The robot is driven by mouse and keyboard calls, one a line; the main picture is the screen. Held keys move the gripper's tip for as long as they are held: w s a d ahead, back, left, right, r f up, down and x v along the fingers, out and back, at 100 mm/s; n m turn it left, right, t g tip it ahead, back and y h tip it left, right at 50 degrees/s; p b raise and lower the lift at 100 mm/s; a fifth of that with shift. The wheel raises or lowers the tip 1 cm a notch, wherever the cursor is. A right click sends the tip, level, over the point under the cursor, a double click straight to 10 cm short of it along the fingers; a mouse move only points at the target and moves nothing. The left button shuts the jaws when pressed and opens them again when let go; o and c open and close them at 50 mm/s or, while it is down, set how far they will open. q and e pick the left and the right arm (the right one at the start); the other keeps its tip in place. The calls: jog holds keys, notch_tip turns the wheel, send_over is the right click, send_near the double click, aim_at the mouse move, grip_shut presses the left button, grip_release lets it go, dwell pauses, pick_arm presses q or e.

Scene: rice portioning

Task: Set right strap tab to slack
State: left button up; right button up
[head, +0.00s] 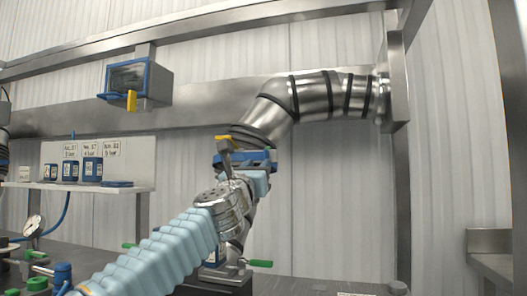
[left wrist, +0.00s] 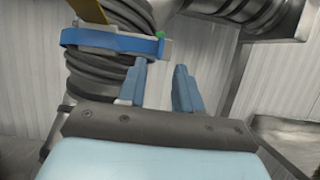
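A blue strap (left wrist: 112,43) wraps a dark ribbed hose (left wrist: 108,72) in the left wrist view. A yellow tab (left wrist: 88,10) stands up from the strap's upper left side, cut off by the top edge. In the head view the blue strap (head: 262,156) and yellow tab (head: 222,138) are at the middle, below the steel duct's bend. My left gripper (left wrist: 162,82) has two blue fingers apart with nothing visible between them. It is close in front of the strap's right end; contact cannot be told. In the head view my arm partly hides the hose. My right gripper is not in view.
A steel duct (head: 320,95) runs right to a post. A blue-framed box (head: 139,82) with a yellow handle hangs at upper left. Blue containers (head: 92,169) stand on a white shelf (head: 125,205). A gauge (head: 34,225) and green-handled fittings are at lower left.

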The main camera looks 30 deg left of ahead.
aim_at(264, 158)
pick_arm(q)
jog(key=p+x, duration=0.2)
jog(key=x, duration=0.3)
jog(key=shift+s+r, duration=0.15)
jog(key=shift+w+a+p, duration=0.15)
jog(key=shift+w+p, duration=0.15)
jog(key=shift+w, duration=0.2)
grip_shut()
dwell(0.8)
